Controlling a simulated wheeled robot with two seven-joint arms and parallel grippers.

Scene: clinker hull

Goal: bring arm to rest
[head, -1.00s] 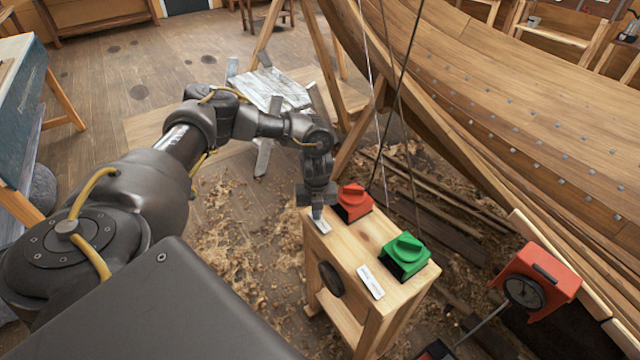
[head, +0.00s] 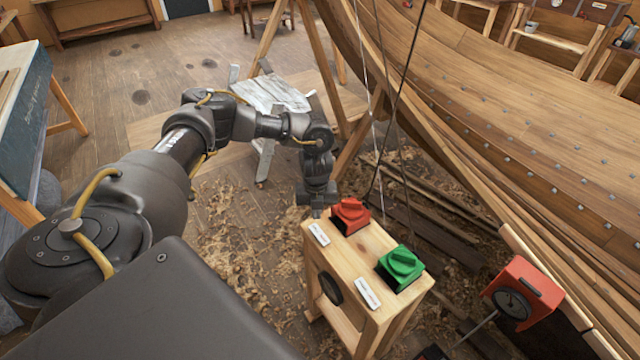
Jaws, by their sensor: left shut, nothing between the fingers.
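My left arm reaches in from the left. Its gripper (head: 317,211) points down just behind the left back corner of a wooden stand, beside the red switch. It is shut with nothing between the fingers. The red switch (head: 351,215) and the green switch (head: 400,268) sit on top of the wooden stand (head: 369,246), each with a white label in front. I cannot tell whether the fingertips touch the stand. My right gripper is not in view.
The planked hull (head: 510,120) fills the upper right, with wooden props and hanging lines near the stand. A red box with a dial (head: 522,292) is at the lower right. A blue-sided bench (head: 25,120) stands at the left. Shavings cover the floor.

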